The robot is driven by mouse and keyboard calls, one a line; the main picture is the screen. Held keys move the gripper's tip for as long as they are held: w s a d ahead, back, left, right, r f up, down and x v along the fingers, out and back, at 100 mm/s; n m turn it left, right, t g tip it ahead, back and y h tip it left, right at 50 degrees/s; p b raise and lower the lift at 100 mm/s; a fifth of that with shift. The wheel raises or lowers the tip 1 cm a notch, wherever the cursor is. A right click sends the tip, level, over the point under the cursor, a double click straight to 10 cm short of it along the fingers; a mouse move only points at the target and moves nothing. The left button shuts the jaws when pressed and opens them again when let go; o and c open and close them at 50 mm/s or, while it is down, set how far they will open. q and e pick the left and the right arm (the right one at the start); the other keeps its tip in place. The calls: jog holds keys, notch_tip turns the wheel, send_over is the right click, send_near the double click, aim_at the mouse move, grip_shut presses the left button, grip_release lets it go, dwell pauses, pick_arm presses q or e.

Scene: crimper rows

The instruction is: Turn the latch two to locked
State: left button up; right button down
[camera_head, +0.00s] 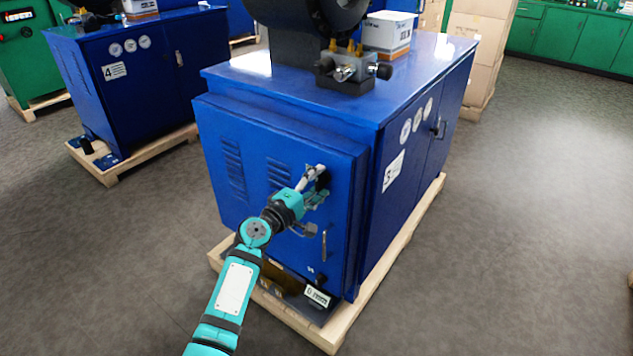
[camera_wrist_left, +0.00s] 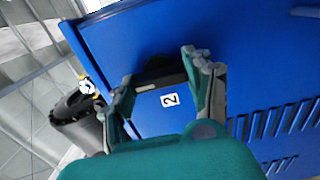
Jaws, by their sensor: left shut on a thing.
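Latch two is a dark latch (camera_head: 323,181) on the upper right part of the blue cabinet's front door (camera_head: 235,150). In the left wrist view the black latch (camera_wrist_left: 160,72) lies between the two fingers, beside a white label marked 2 (camera_wrist_left: 170,100). My left gripper (camera_head: 316,178) is shut on the latch, and its fingers hide part of it in the head view. Whether the latch is locked is hard to tell. The door looks closed. My right gripper is in neither view.
A metal handle (camera_head: 323,244) and a lower dark latch (camera_head: 321,281) are on the same door. The cabinet stands on a wooden pallet (camera_head: 327,337). Another blue cabinet (camera_head: 130,80) is at the left. The grey floor (camera_head: 500,220) is clear at the right.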

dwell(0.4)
pick_arm(q)
jog(key=o, duration=1.2)
jog(key=v, duration=1.2)
